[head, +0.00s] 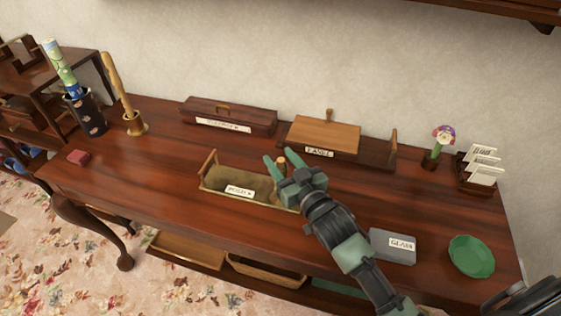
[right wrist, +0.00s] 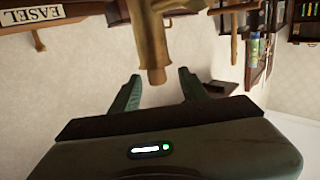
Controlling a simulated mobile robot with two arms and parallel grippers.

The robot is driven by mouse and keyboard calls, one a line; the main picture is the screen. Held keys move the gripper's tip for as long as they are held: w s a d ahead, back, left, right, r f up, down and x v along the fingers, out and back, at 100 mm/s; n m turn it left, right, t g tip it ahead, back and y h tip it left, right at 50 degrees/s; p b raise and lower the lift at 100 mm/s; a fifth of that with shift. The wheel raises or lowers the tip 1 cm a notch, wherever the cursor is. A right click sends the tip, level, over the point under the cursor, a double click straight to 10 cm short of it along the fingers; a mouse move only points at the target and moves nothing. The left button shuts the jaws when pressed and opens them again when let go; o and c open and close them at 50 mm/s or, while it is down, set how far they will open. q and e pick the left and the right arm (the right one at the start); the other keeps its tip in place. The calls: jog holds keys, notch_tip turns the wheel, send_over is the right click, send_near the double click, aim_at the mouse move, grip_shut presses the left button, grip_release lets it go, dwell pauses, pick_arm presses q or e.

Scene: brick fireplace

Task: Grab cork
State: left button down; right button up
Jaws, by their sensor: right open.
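My right gripper (head: 296,160) is over the right end of a shallow wooden tray (head: 225,195) with a paper label. Its green fingers are spread apart with nothing clamped between them. A small tan piece with a round end (head: 281,162) shows between the fingers in the head view. In the right wrist view a tan-gold piece with a stubby cylindrical end (right wrist: 156,62) reaches between the open fingers, apparently apart from both. I cannot tell whether this is the cork or the tray's end handle. My left gripper is not in view.
A closed wooden box (head: 225,112) and an easel box (head: 325,137) stand along the back. A grey box labelled glass (head: 392,247) and a green plate (head: 472,256) are at right. A gold holder (head: 134,124) stands at left.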

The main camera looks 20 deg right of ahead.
aim_at(280, 158)
jog(key=x, duration=0.3)
jog(key=shift+w+f, duration=0.2)
grip_shut()
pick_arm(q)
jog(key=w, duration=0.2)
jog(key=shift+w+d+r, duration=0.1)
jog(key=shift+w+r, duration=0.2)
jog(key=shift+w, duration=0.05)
pick_arm(e)
jog(key=shift+r, duration=0.1)
